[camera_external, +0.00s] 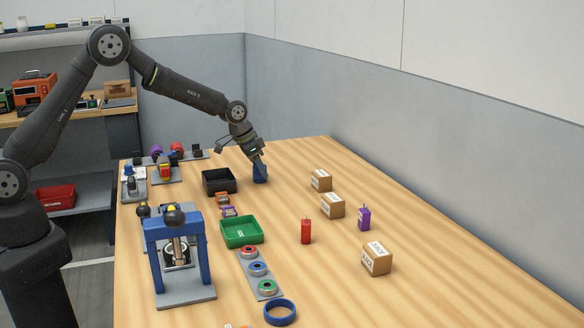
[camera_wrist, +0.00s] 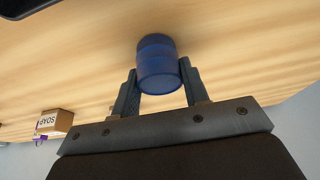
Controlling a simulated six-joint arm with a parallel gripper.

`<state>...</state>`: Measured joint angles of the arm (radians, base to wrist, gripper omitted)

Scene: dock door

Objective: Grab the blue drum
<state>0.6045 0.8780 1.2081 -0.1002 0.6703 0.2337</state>
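The blue drum (camera_external: 260,173) is near the far end of the wooden table, right of a black bin. In the wrist view the drum (camera_wrist: 158,62) lies between the two fingers of my gripper (camera_wrist: 159,70). One finger is on each side, very close to its walls. I cannot tell whether they press on it or leave a small gap. In the external view my gripper (camera_external: 257,158) comes down over the drum from the upper left. The fingertips are too small there to make out. The drum seems to be at table level.
The black bin (camera_external: 219,182) is close left of the drum. A green bin (camera_external: 242,231) is nearer the camera. Cardboard boxes (camera_external: 321,181) stand to the right, with a red (camera_external: 306,231) and a purple container (camera_external: 364,218). A blue press frame (camera_external: 178,252) stands front left. The right edge is clear.

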